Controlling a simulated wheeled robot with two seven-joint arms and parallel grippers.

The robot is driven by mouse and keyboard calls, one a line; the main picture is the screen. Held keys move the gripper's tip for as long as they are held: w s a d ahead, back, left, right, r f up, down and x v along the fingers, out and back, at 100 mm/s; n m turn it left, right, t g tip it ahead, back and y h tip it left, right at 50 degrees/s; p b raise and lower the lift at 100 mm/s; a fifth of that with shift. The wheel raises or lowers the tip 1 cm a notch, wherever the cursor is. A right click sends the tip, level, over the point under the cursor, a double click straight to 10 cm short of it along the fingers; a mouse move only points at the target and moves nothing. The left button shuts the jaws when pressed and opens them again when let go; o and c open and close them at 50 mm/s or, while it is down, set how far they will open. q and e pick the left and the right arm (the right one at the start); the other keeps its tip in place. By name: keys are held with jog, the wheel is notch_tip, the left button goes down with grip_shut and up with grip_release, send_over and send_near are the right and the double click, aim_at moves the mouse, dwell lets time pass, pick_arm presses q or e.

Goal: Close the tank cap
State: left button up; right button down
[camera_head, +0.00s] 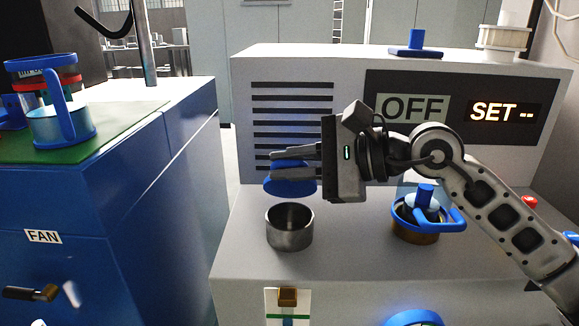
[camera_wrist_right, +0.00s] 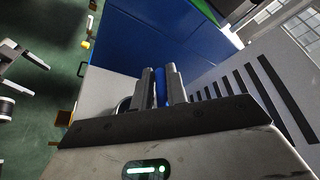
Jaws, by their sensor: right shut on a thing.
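My right gripper (camera_head: 294,162) comes in from the right and is shut on the blue tank cap (camera_head: 290,182). It holds the cap in the air above the open metal tank neck (camera_head: 290,228), with a gap between them. The neck is a short grey cylinder on the machine's lower ledge, with its mouth open. In the right wrist view the cap's blue handle (camera_wrist_right: 160,86) sits between the two fingers (camera_wrist_right: 161,88). Part of the neck's rim shows behind the fingers there.
The machine (camera_head: 260,63) has vents and displays reading OFF and SET. A blue-handled fitting (camera_head: 427,212) stands on the ledge right of the neck. Another blue-topped piece (camera_head: 411,50) is on top. A blue cabinet (camera_head: 120,220) with a blue-handled container (camera_head: 62,124) is at left.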

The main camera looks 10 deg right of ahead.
pick_arm(q)
jog(key=w+d+f+m+h+b, duration=0.1)
jog(key=d+f+b, duration=0.3)
jog(key=f+b, duration=0.9)
jog(key=w+h+b, duration=0.1)
jog(key=b, duration=0.2)
jog(key=shift+b, duration=0.3)
pick_arm(e)
jog(key=s+f+n+t+y, duration=0.1)
jog(key=s+f+n+t, duration=0.1)
jog(key=s+f+n, duration=0.2)
jog(key=shift+s+a+f+n+t, duration=0.15)
jog(key=shift+a+f+n+t, duration=0.3)
jog(key=shift+n, duration=0.25)
pick_arm(q)
jog(key=shift+d, duration=0.1)
pick_arm(e)
jog(key=shift+d, duration=0.1)
jog(key=c, duration=1.5)
grip_release()
jog(key=shift+f, duration=0.15)
jog(key=shift+g, duration=0.25)
